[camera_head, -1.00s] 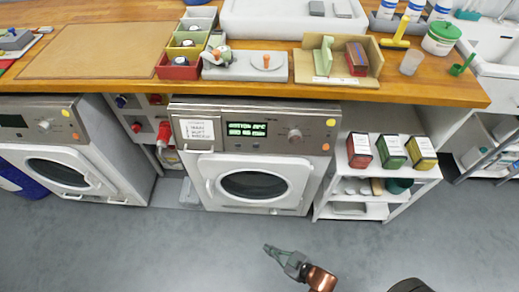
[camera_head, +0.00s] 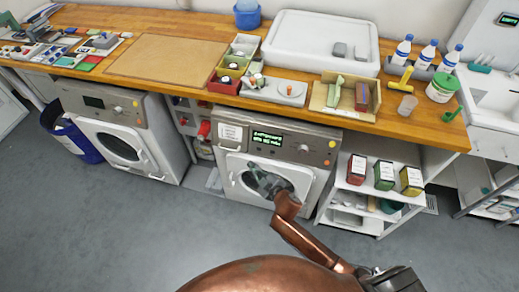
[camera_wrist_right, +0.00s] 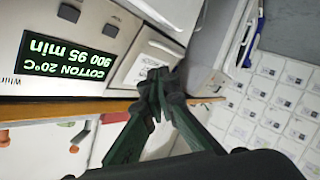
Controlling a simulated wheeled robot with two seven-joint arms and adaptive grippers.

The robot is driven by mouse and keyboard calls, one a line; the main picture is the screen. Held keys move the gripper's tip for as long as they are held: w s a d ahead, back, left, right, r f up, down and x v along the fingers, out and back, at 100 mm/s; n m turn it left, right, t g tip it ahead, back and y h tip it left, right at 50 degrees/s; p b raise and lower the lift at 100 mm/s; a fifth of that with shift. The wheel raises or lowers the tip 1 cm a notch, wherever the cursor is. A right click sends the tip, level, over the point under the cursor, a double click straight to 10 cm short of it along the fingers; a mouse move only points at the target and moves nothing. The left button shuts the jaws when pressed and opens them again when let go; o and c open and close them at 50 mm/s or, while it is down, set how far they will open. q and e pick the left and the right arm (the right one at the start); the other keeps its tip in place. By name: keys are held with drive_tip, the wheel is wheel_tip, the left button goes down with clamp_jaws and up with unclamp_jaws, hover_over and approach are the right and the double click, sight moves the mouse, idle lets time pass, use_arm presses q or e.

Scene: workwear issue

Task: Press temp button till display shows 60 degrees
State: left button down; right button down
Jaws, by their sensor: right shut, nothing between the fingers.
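The washing machine (camera_head: 225,160) under the counter has a lit display (camera_head: 267,139) on its panel. In the right wrist view the display (camera_wrist_right: 68,58) is upside down and reads "COTTON 20°C, 900, 95 min". Dark square buttons, one of them a button (camera_wrist_right: 68,13), sit beside it; no temp label is readable. My right gripper (camera_head: 256,172) is in front of the round door, below the panel, and hides part of the door. Its fingertips (camera_wrist_right: 160,88) are together and empty, apart from the display and buttons. My left gripper is not in view.
A dial (camera_head: 303,148) is right of the display and a labelled drawer (camera_head: 231,133) left of it. The wooden counter edge (camera_head: 330,122) overhangs the panel. A shelf unit (camera_head: 350,197) with boxes stands right; another washer (camera_head: 107,125) stands left. The floor in front is clear.

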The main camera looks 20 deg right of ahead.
sight(259, 149)
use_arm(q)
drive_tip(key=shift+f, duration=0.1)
use_arm(e)
drive_tip(key=shift+f, duration=0.1)
